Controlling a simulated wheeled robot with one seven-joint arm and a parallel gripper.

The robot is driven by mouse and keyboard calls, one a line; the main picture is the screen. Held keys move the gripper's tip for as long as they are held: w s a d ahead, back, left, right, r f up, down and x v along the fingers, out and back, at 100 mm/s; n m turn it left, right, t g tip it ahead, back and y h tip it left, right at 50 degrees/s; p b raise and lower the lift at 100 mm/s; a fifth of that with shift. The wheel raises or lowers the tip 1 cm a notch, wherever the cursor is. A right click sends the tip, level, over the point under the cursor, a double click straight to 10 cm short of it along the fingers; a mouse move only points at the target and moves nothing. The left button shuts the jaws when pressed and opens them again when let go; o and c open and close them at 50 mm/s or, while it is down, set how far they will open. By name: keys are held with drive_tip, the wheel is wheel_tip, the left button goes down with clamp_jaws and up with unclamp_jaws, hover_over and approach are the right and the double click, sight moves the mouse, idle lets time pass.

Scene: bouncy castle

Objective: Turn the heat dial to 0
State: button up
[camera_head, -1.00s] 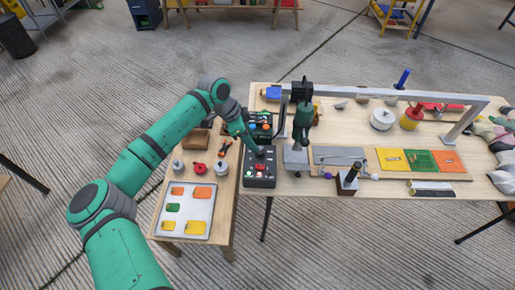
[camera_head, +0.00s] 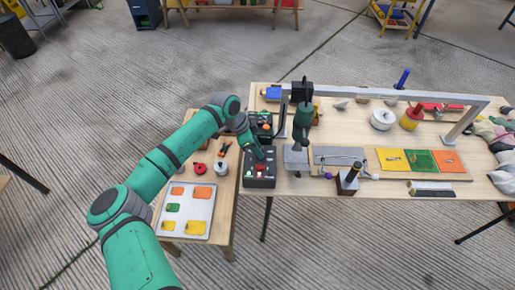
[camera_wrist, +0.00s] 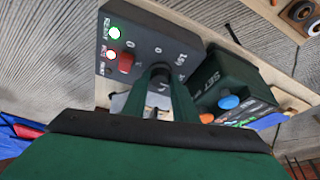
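The heat dial (camera_wrist: 160,72) is a dark knob on the top of a dark control box (camera_wrist: 185,48), with printed figures around it. It is partly hidden by my gripper. My gripper (camera_wrist: 160,88) reaches down onto the box with one finger on each side of the dial; whether the fingers press on it I cannot tell. In the head view my gripper (camera_head: 261,157) is over the back part of the same box (camera_head: 259,182), and the dial is hidden there. The dial's setting is not readable.
On the box are a red switch (camera_wrist: 125,62) and lit lamps (camera_wrist: 113,32). A dark green box with a blue knob (camera_wrist: 228,102) stands close beside it. A vise-like green tool (camera_head: 303,120) stands to the right. A tray of coloured plates (camera_head: 184,211) lies on the left table.

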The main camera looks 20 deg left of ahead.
drive_tip(key=shift+n, duration=0.4)
drive_tip(key=n, duration=0.1)
drive_tip(key=n+t+y, duration=0.1)
drive_tip(key=n, duration=0.2)
drive_tip(key=shift+s+d+n+t, duration=0.15)
drive_tip(key=shift+d+n+t, duration=0.15)
drive_tip(key=shift+t, duration=0.1)
drive_tip(key=n+y, duration=0.1)
drive_tip(key=n, duration=0.1)
drive_tip(key=n+y, duration=0.1)
drive_tip(key=n, duration=0.3)
drive_tip(key=shift+d+r+t+y, duration=0.1)
drive_tip(key=shift+d+t+y, duration=0.2)
drive_tip(key=shift+d+y, duration=0.1)
drive_tip(key=n+y, duration=0.1)
drive_tip(key=n, duration=0.2)
drive_tip(key=n+y, duration=0.1)
drive_tip(key=n, duration=0.2)
drive_tip(key=shift+d, duration=0.2)
drive_tip(key=n, duration=0.2)
drive_tip(key=n+g+y, duration=0.1)
drive_tip(key=n, duration=0.1)
drive_tip(key=n+g+y, duration=0.1)
drive_tip(key=n, duration=0.1)
drive_tip(key=shift+w+d, duration=0.2)
drive_tip(key=shift+w, duration=0.1)
drive_tip(key=shift+a+n, duration=0.15)
drive_tip(key=shift+n, duration=0.15)
drive_tip(key=o, duration=1)
drive_tip(key=shift+s, duration=0.1)
